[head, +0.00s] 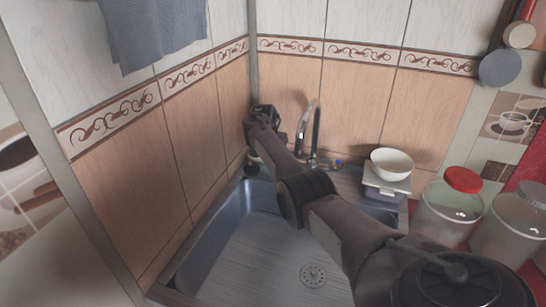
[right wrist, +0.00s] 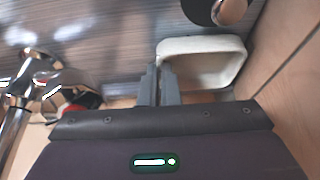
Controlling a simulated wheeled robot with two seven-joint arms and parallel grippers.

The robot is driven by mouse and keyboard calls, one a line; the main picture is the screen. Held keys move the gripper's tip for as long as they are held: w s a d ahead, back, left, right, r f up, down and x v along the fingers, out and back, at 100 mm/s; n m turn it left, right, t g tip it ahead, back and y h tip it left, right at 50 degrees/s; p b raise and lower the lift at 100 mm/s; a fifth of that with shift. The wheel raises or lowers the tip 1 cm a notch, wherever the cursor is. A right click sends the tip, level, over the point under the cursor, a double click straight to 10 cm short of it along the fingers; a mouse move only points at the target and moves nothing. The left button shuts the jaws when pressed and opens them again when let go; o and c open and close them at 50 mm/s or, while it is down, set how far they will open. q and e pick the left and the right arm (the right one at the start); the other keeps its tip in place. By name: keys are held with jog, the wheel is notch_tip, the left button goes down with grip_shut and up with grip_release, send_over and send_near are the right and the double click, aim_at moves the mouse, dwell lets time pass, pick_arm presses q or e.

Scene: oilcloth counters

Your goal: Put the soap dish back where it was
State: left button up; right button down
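The soap dish is a white, shallow, rounded rectangular dish (right wrist: 203,62), seen in the right wrist view at the back corner of the sink. My right gripper (right wrist: 158,72) has its two grey fingers close together at the dish's left end, with the dish wall between their tips. In the head view my right arm reaches across the sink to the back left corner, and the gripper is mostly hidden behind the wrist. My left gripper is not in view.
The chrome faucet (head: 316,130) stands right of my wrist; it also shows in the right wrist view (right wrist: 20,95). A white bowl (head: 391,162) sits on a scale (head: 387,183) at the right. Red-lidded jar (head: 450,208) stands beyond. Tiled walls close in the corner. The sink basin (head: 240,255) is empty.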

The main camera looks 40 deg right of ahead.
jog(key=shift+a, duration=0.1)
jog(key=c, duration=1.6)
grip_release()
jog(key=shift+c, duration=0.2)
jog(key=shift+a+r, duration=0.1)
jog(key=shift+r, duration=0.2)
jog(key=p+v, duration=0.1)
jog(key=v, duration=1)
jog(key=shift+a+r+p, duration=0.15)
jog(key=shift+r+p, duration=0.05)
jog(key=shift+p, duration=0.2)
jog(key=shift+s, duration=0.1)
